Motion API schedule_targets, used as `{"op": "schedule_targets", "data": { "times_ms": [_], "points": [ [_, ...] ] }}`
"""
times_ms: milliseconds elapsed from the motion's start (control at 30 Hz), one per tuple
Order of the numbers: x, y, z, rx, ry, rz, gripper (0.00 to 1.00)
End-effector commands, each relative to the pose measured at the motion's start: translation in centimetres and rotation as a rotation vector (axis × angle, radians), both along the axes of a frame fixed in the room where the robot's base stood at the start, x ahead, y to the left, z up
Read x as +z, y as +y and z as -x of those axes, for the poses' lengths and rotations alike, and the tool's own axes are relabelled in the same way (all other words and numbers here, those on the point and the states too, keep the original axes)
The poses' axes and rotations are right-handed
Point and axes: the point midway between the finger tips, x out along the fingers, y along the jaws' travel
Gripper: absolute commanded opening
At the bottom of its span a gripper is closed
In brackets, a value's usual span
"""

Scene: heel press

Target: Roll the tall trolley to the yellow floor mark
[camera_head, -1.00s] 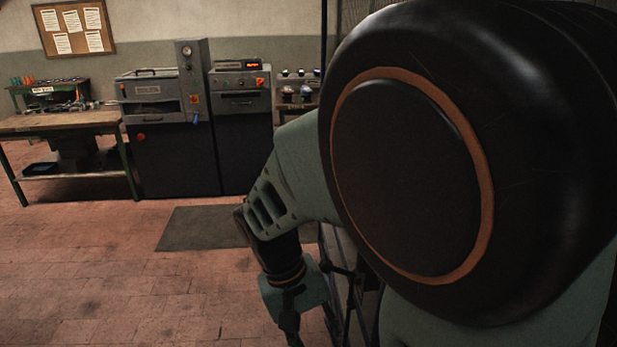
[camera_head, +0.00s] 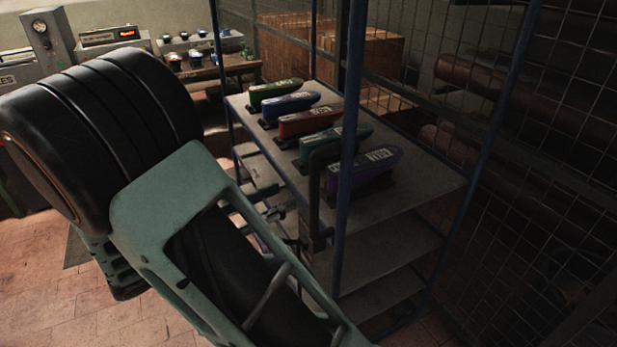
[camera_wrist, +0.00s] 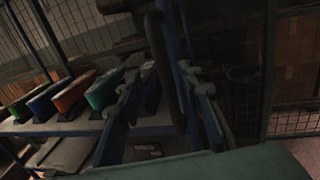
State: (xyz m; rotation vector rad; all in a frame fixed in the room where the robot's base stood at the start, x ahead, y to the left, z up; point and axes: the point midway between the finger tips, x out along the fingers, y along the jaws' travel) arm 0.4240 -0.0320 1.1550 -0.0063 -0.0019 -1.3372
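The tall trolley (camera_head: 425,185) has blue posts, grey shelves and a dark upright handle (camera_head: 316,195) on its near side. It also shows in the wrist view, with its top shelf (camera_wrist: 75,127) at the left. My gripper (camera_head: 283,226) is at the handle's height, beside the trolley's near left side, partly hidden by my arm. In the wrist view, my gripper's fingers (camera_wrist: 158,72) stand apart, with the dark handle bar (camera_wrist: 162,85) showing between them. I cannot tell whether they touch it. The yellow floor mark is not in view.
Several coloured shoe-shaped pieces (camera_head: 305,122) stand in a row on the trolley's upper shelf. A wire mesh fence (camera_head: 560,150) runs along the right. Cardboard boxes (camera_head: 365,55) are behind. A bench (camera_head: 205,68) stands at the back left. Tiled floor (camera_head: 45,285) is clear at lower left.

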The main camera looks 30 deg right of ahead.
Motion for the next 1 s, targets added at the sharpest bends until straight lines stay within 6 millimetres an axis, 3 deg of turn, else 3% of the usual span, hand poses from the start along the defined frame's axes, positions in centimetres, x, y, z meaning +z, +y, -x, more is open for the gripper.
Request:
{"op": "schedule_targets", "data": {
  "times_ms": [300, 500, 933, 1000],
  "points": [
    [0.2, -5.9, -1.2, -0.008, -0.001, -0.001, 0.34],
    [0.1, -8.6, -1.9, -0.005, -0.001, -0.003, 0.34],
    [-0.1, -9.6, -2.1, -0.003, -0.002, -0.005, 0.34],
    [0.0, -9.6, -2.1, -0.003, -0.002, -0.005, 0.26]
  ]
}}
